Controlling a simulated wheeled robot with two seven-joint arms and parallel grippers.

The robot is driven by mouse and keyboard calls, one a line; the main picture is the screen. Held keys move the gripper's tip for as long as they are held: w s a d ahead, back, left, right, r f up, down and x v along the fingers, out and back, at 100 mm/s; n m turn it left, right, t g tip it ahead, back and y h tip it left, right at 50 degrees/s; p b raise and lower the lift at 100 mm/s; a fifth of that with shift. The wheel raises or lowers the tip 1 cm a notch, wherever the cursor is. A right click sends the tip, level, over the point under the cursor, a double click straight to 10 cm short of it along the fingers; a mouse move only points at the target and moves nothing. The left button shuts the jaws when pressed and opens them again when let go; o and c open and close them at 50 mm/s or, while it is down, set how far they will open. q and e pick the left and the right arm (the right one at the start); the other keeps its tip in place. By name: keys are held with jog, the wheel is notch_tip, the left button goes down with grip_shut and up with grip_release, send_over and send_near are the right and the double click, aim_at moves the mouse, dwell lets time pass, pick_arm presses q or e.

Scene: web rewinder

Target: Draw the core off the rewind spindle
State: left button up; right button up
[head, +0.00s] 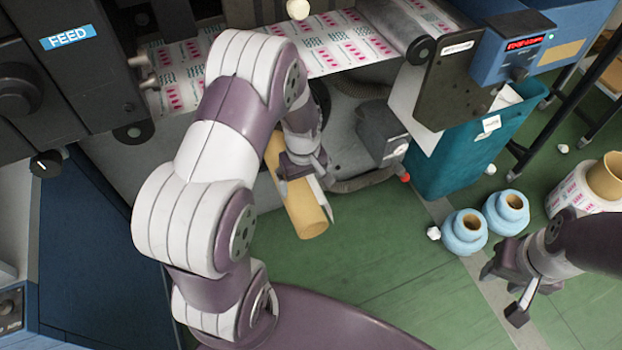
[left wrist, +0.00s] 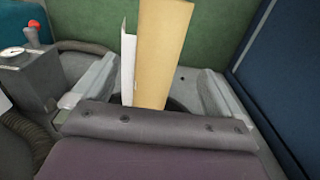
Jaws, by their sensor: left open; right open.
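The core, a tan cardboard tube (head: 305,215), juts from the machine's side toward the lower right in the head view. In the left wrist view the core (left wrist: 162,50) lies between the fingers, with a gap to each finger. A thin white strip (left wrist: 128,65) runs along its left side. My left gripper (head: 305,172) is open over the core's middle stretch. The rewind spindle cannot be made out; the core's inner end is hidden by my arm and gripper. My right gripper (head: 503,290) is open and empty over the floor at right.
A grey box with a red knob (head: 385,133) and a hose (head: 365,182) are close right of the core. A teal bin (head: 465,145) stands beyond. Two blue rolls (head: 464,232) and a printed roll (head: 575,190) stand on the floor at right. Green floor (head: 390,255) below is clear.

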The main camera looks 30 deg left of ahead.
aim_at(304, 202)
pick_arm(q)
notch_tip(304, 202, down, 8)
jog(key=b, duration=0.8)
notch_tip(304, 202, down, 5)
jog(key=shift+b, duration=1.25)
